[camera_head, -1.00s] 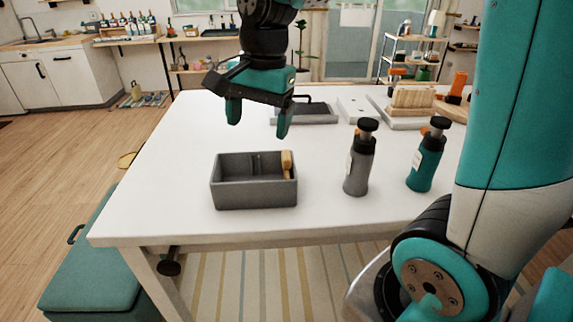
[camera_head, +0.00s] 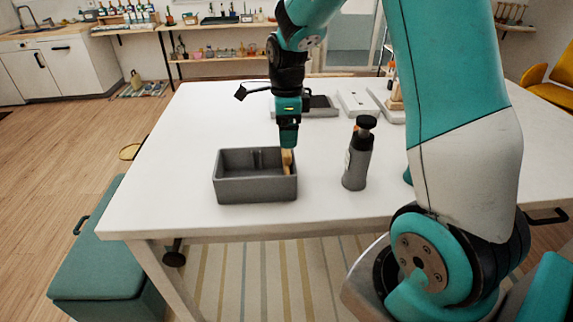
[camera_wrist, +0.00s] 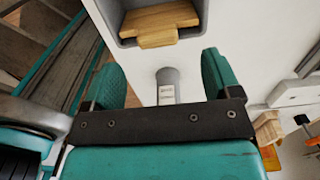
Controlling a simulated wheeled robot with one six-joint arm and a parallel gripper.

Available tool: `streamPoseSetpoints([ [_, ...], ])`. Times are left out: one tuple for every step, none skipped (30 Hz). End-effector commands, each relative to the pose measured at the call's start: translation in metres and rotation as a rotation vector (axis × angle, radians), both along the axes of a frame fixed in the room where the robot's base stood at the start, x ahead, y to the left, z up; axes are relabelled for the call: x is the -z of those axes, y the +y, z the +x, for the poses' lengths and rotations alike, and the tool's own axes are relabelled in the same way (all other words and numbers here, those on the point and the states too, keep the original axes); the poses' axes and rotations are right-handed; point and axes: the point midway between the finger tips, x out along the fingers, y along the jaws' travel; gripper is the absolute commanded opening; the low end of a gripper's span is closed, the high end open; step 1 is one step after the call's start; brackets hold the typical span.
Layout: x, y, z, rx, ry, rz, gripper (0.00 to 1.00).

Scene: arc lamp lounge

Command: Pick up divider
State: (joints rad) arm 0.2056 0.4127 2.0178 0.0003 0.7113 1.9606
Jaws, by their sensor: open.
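The wooden divider (camera_head: 287,162) stands upright at the right end inside the grey open box (camera_head: 255,191). In the wrist view the divider (camera_wrist: 160,20) is near the top, with a short tab jutting toward my gripper. My gripper (camera_head: 289,141) hangs over the box's right end in the head view, its fingertips close above the divider and partly overlapping it. In the wrist view my gripper (camera_wrist: 162,80) has its two teal fingers well apart, with the divider beyond them. Contact cannot be made out.
A grey pump bottle (camera_head: 357,163) stands right of the box. It also shows between the fingers in the wrist view (camera_wrist: 166,88). The white table (camera_head: 160,195) is clear left of the box.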

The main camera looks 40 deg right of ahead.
Motion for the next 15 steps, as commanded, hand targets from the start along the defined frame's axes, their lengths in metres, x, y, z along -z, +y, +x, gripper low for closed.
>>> streamPoseSetpoints([
  [0.005,0.0,-0.001,-0.001,0.003,0.001,0.83],
  [0.007,0.0,0.0,-0.001,0.002,0.0,0.83],
  [0.009,0.0,0.0,-0.001,0.001,0.001,0.83],
  [0.01,0.0,-0.001,-0.001,0.002,0.001,0.83],
  [0.012,0.001,-0.001,-0.001,0.003,0.001,0.83],
  [0.015,0.001,-0.001,-0.001,0.003,0.001,0.83],
  [0.018,0.001,-0.001,-0.001,0.003,0.001,0.83],
  [0.023,0.002,-0.002,-0.002,0.005,0.001,0.83],
  [0.029,0.002,-0.002,-0.002,0.006,0.002,0.83],
  [0.034,0.002,-0.003,-0.002,0.006,0.002,0.83],
  [0.039,0.003,-0.003,-0.002,0.007,0.002,0.83],
  [0.046,0.003,-0.003,-0.002,0.006,0.002,0.83],
  [0.05,0.003,-0.003,-0.002,0.005,0.001,0.83],
  [0.053,0.003,-0.002,-0.001,0.003,0.001,0.83],
  [0.057,0.003,-0.003,-0.001,0.004,0.001,0.83],
])
